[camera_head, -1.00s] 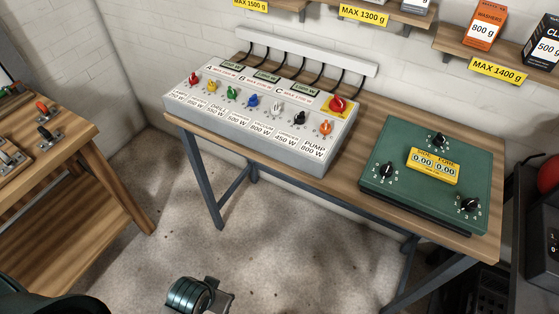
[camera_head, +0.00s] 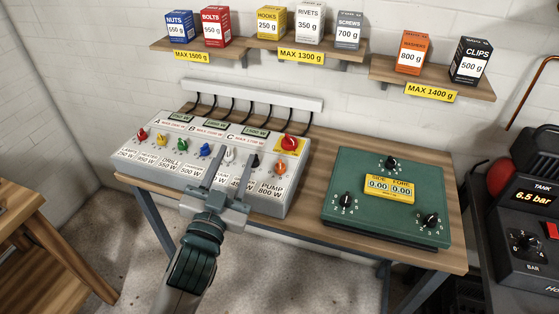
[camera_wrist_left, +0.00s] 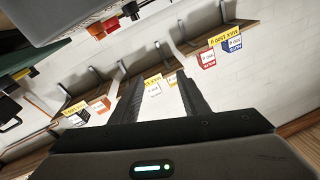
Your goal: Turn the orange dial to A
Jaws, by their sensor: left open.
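The orange dial (camera_head: 281,168) is at the right end of the front row on the grey sloped panel (camera_head: 135,168), above the PUMP 800 W label. Its pointer setting is too small to read. The letters A, B and C stand along the panel's upper part, beside small displays. My left gripper (camera_head: 236,160) is open and empty over the front of the panel, left of the orange dial and apart from it. Its fingers partly cover the labels near the white dial (camera_head: 229,154) and the black dial (camera_head: 254,161). The right gripper is not in view.
A red knob (camera_head: 289,143) on a yellow plate sits just behind the orange dial. Dark cables rise behind the panel. A green box (camera_head: 345,164) with black dials stands to the right on the table. Shelves with small boxes hang above.

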